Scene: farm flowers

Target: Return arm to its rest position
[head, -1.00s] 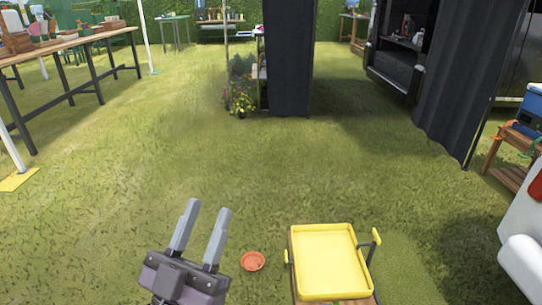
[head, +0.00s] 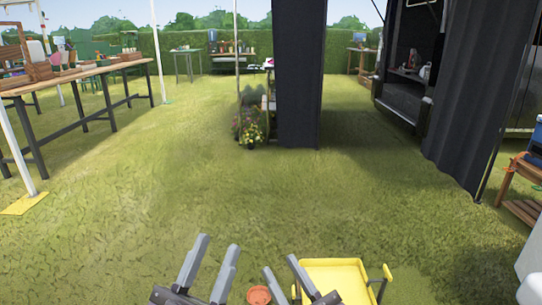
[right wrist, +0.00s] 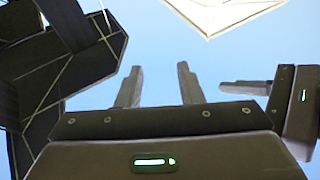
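My left gripper (head: 219,243) is at the bottom centre of the head view, pointing up and forward, with its grey fingers apart and nothing between them. My right gripper (head: 280,264) is just to its right, overlapping the left part of the yellow tray in the picture. In the right wrist view my right gripper (right wrist: 159,70) has its fingers apart with only sky between them. Another gripper, in part out of frame, shows at the right edge there.
The yellow tray (head: 338,272) is at the bottom of the head view, with an orange saucer (head: 258,295) left of it. A long table (head: 84,74) stands at left, potted flowers (head: 250,131) by a dark curtain (head: 298,80). The grass ahead is open.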

